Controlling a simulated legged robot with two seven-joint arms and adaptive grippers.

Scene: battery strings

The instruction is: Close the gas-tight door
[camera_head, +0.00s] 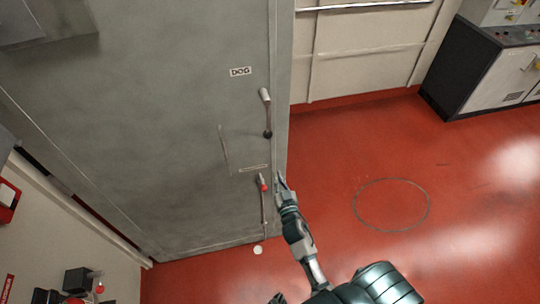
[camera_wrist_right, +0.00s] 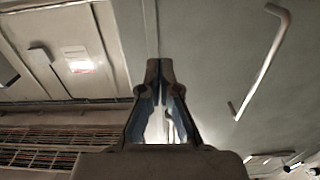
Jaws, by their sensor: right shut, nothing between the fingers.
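The gas-tight door (camera_head: 180,120) is a large grey panel filling the left and middle of the head view, with a small "DOG" label (camera_head: 240,71). An upper lever (camera_head: 266,112) and a lower lever with a red tip (camera_head: 263,200) sit near its right edge. A pale bar handle (camera_head: 224,148) is left of them. My right gripper (camera_head: 280,181) is shut and empty beside the door's right edge, right of the lower lever; contact cannot be told. In the wrist view its fingertips (camera_wrist_right: 165,66) meet, with a bent metal bar (camera_wrist_right: 262,66) on a grey surface to the right.
The red floor right of the door is clear, with a dark circle (camera_head: 391,205) marked on it. A control cabinet (camera_head: 490,70) stands at the upper right. A cream wall (camera_head: 365,45) lies behind. Small equipment (camera_head: 80,282) is at the lower left.

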